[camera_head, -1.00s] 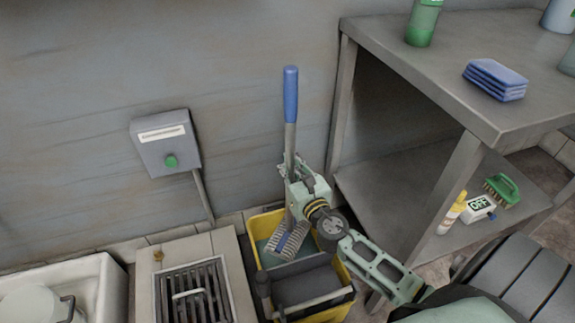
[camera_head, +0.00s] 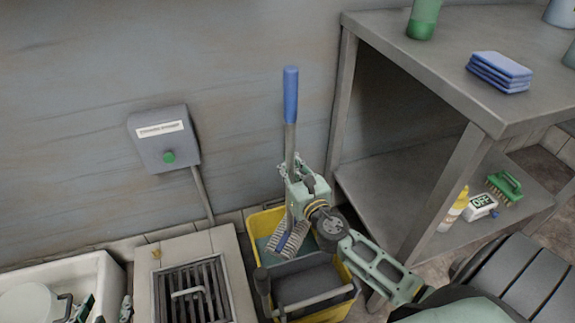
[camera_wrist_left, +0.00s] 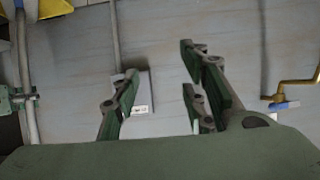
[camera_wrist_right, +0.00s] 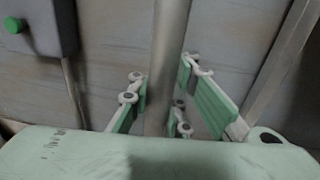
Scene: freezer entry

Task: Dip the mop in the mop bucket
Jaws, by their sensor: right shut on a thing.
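The mop (camera_head: 291,95) stands nearly upright, with a blue grip on top and a grey shaft. Its striped grey and blue head (camera_head: 287,240) is inside the yellow mop bucket (camera_head: 338,314), over teal liquid; how deep it sits is hard to tell. My right gripper (camera_head: 291,178) is shut on the mop shaft above the bucket. The shaft passes between its fingers in the right wrist view (camera_wrist_right: 160,95). My left gripper (camera_head: 104,309) is at the bottom left, over the white basin's edge. Its fingers are apart and empty in the left wrist view (camera_wrist_left: 155,95).
A dark wringer (camera_head: 305,283) fills the bucket's front. A floor drain grate (camera_head: 190,290) lies left of it, and a white basin (camera_head: 60,270) further left. A metal table (camera_head: 430,60) with blue cloths (camera_head: 499,71) stands at right. A wall box (camera_head: 163,138) hangs behind.

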